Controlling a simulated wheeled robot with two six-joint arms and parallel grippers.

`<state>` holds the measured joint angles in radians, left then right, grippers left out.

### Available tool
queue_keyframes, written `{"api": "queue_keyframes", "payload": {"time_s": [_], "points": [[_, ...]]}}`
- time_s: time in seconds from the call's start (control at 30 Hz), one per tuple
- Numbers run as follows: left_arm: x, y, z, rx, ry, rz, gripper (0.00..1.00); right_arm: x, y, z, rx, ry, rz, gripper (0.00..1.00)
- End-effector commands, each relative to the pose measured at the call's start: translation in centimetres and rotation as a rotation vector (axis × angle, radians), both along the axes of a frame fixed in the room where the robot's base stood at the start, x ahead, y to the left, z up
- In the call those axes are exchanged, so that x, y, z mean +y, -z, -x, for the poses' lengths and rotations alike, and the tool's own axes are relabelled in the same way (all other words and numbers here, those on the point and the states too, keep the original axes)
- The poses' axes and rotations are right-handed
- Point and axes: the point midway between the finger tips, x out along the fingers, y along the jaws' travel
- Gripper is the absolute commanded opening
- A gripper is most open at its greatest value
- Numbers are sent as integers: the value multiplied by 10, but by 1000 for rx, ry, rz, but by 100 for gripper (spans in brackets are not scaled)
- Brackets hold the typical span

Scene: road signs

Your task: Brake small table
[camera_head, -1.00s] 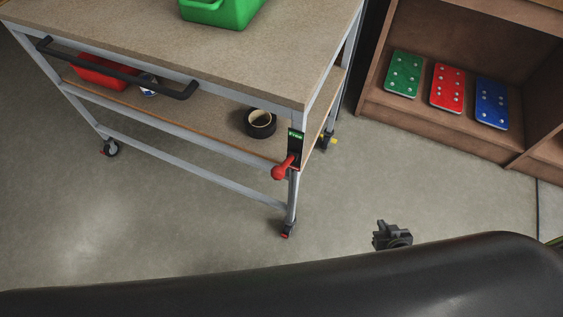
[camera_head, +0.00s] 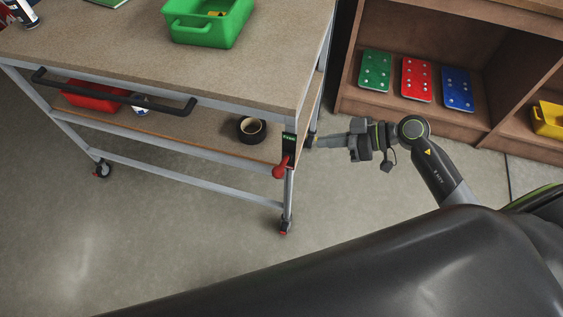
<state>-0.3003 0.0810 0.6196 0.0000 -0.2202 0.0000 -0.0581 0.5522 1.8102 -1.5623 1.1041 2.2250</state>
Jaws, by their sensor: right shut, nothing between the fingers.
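The small table (camera_head: 120,55) is a wheeled cart with a brown top, a lower shelf (camera_head: 205,138) and grey metal legs. A red brake lever (camera_head: 280,169) is on its near right corner leg, hanging down from a black plate with a small green label (camera_head: 289,139). The label's text is too small to read surely. My right gripper (camera_head: 317,142) is shut and empty, just right of that plate, pointing left with its tips close to the leg. I cannot tell whether they touch it. My left gripper is not in view.
A green bin (camera_head: 205,34) stands on the tabletop. A black tape roll (camera_head: 251,130) and a red bin (camera_head: 95,95) are on the lower shelf. A black handle bar (camera_head: 115,92) juts from the front. Shelving (camera_head: 425,118) with coloured plates stands right. The floor in front is clear.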

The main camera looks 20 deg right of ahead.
Motion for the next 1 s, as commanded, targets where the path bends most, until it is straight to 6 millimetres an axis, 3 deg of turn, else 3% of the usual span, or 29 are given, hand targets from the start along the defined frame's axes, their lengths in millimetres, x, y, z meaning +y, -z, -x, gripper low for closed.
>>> {"api": "queue_keyframes", "payload": {"time_s": [0.1,0.3,0.77,1.0], "points": [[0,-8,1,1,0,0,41,0,-17,8,58,-32,82,0],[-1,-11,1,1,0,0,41,-2,-24,15,116,-36,152,0],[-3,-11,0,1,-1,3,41,-1,-23,15,122,-33,156,0],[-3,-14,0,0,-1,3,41,16,-12,7,123,-33,151,0]]}}
